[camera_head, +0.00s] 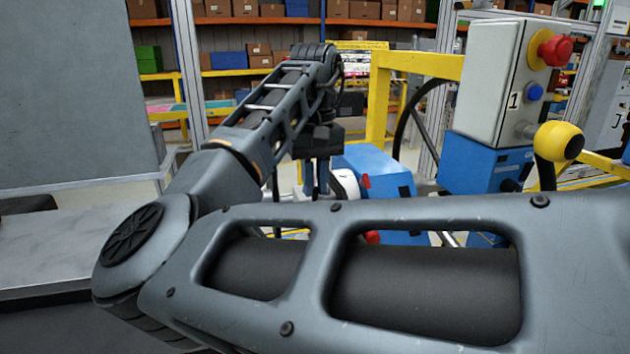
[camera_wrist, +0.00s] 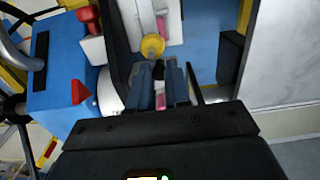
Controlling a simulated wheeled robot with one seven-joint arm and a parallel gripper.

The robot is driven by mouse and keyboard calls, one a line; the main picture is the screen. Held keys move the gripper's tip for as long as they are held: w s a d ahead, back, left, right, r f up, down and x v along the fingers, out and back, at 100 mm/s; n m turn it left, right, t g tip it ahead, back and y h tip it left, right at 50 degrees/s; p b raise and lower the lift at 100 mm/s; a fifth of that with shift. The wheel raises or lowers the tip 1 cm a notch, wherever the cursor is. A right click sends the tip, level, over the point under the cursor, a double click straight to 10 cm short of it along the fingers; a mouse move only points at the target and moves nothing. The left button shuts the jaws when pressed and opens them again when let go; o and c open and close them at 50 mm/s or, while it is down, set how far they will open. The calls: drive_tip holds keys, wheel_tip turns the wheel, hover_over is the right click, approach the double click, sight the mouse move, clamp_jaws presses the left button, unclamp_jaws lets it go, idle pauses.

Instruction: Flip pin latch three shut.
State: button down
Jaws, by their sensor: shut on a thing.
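In the wrist view, my gripper (camera_wrist: 160,75) points at a blue module (camera_wrist: 205,45) with a white plate on it. Its two fingers are close together around a narrow pin latch, of which a pink part shows between them. A yellow round end (camera_wrist: 153,46) shows just beyond the fingertips, with more pink above it. I cannot read a number on the latch, and the fingers hide much of it. In the head view, my gripper (camera_head: 316,178) hangs down beside the blue module (camera_head: 375,165), and my forearm hides its lower part.
A red triangular marker (camera_wrist: 80,92) and a red knob (camera_wrist: 88,18) are on the blue body at left in the wrist view. In the head view, a grey control box (camera_head: 497,90) with a red button (camera_head: 556,50) and a yellow ball knob (camera_head: 558,142) stand at right.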

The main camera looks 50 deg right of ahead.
drive_tip(key=shift+w+r, duration=0.1)
drive_tip(key=shift+w+d+m+p, duration=0.15)
drive_tip(key=shift+w+m+p, duration=0.6)
drive_tip(key=shift+m, duration=0.75)
drive_tip(key=shift+w+d+m+p, duration=0.15)
drive_tip(key=shift+w+m+p, duration=0.6)
drive_tip(key=shift+m, duration=0.75)
drive_tip(key=shift+w+d+m+p, duration=0.15)
drive_tip(key=shift+w+m+p, duration=0.4)
drive_tip(key=shift+m+p, duration=0.7)
drive_tip(key=shift+m+b, duration=0.3)
drive_tip(key=shift+m, duration=0.05)
drive_tip(key=c, duration=1.1)
unclamp_jaws()
wheel_tip(320, 180, up, 8)
drive_tip(key=shift+f, duration=0.15)
